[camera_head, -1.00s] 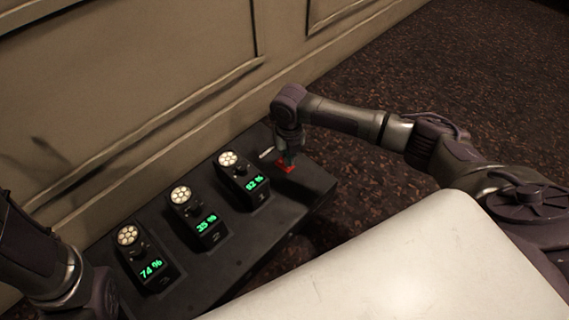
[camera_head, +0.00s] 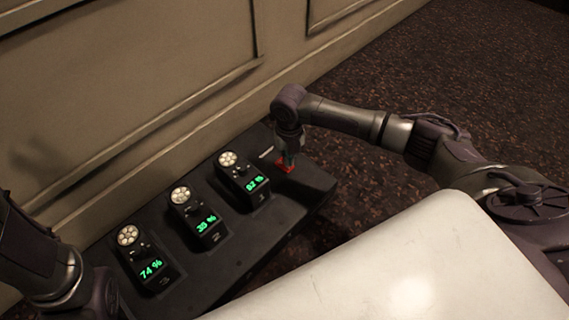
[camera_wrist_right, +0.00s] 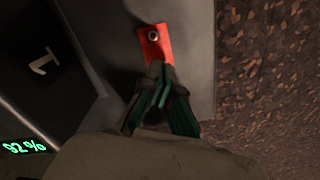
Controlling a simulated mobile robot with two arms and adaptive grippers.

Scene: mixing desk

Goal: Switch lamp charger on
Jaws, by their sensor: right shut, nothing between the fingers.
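The red switch plate (camera_head: 287,166) is at the right end of the dark desk (camera_head: 225,275). In the right wrist view the red plate (camera_wrist_right: 154,46) shows a small round metal fitting near its far end. My right gripper (camera_head: 288,163) points down with its tips over the plate. In the wrist view its fingers (camera_wrist_right: 160,75) are closed together at the plate's near end, with nothing between them. I cannot tell whether the tips touch it. Part of the plate is hidden by the fingers. My left arm shows at the lower left; its gripper fingers are not visible.
Three dark units with round lamps and green readouts, 74 % (camera_head: 151,268), 35 % (camera_head: 206,223) and 92 % (camera_head: 256,183), stand in a row on the desk. A panelled wall (camera_head: 130,80) runs behind. Carpet (camera_head: 450,80) lies beyond the right end.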

